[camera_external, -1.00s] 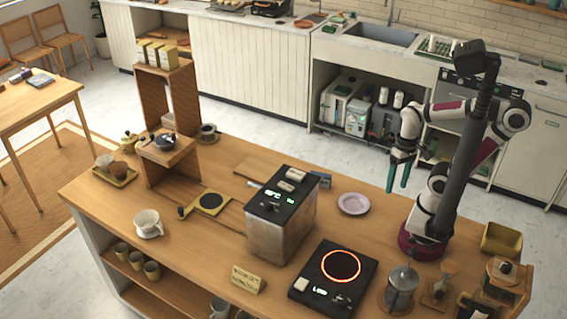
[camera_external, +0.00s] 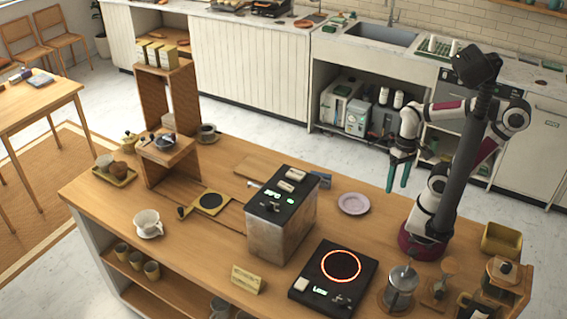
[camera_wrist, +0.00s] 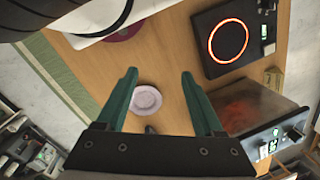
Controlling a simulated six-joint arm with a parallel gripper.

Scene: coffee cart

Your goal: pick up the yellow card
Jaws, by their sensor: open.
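The yellow card (camera_external: 247,280) stands tilted near the front edge of the wooden counter, to the left of the black hot plate and in front of the metal machine. It has small dark print that I cannot read. My gripper (camera_external: 398,178) is open and empty above the back right part of the counter, well away from the card. In the wrist view its two green fingers (camera_wrist: 160,88) are spread apart, with a pale plate below and between them.
The metal machine (camera_external: 281,225) and the hot plate (camera_external: 333,290) with its glowing ring stand mid-counter. A lilac plate (camera_external: 354,203) lies behind them. A glass press (camera_external: 402,285) stands right, a white cup (camera_external: 147,222) left. Counter between cup and card is clear.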

